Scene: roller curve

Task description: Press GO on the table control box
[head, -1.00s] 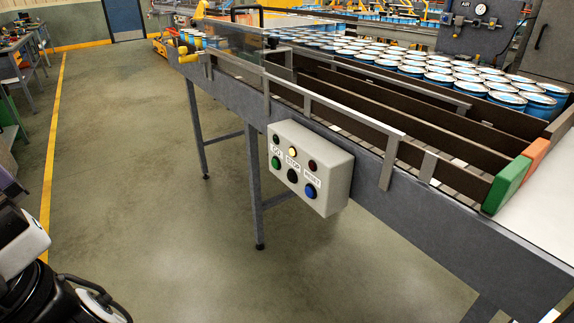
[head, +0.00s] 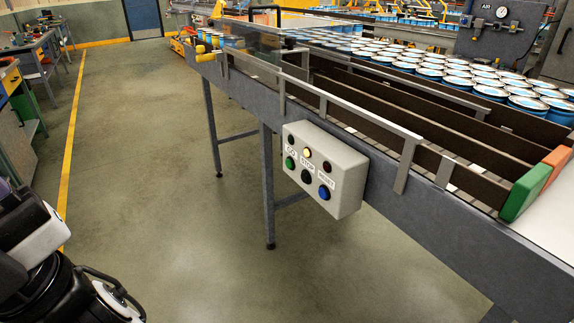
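The control box (head: 345,180) is a light grey box fixed to the side of the conveyor table (head: 430,232). Its face has a row of small lamps above a row of buttons. The middle lamp (head: 306,153) shows pale yellow; the lamps on either side look dark. The green button (head: 290,164) sits under the GO label, a black button (head: 306,177) under STOP, and a blue button (head: 324,192) under the third label. Part of my arm shows at the lower left, well apart from the box. My gripper's fingertips cannot be made out.
Many blue cans (head: 465,78) with pale lids stand behind the conveyor rails. A green block (head: 520,193) and an orange block (head: 556,162) sit at the lane ends. Table legs (head: 268,190) stand below the box. The floor (head: 160,170) left of the table is clear. Workbenches (head: 15,130) line the left.

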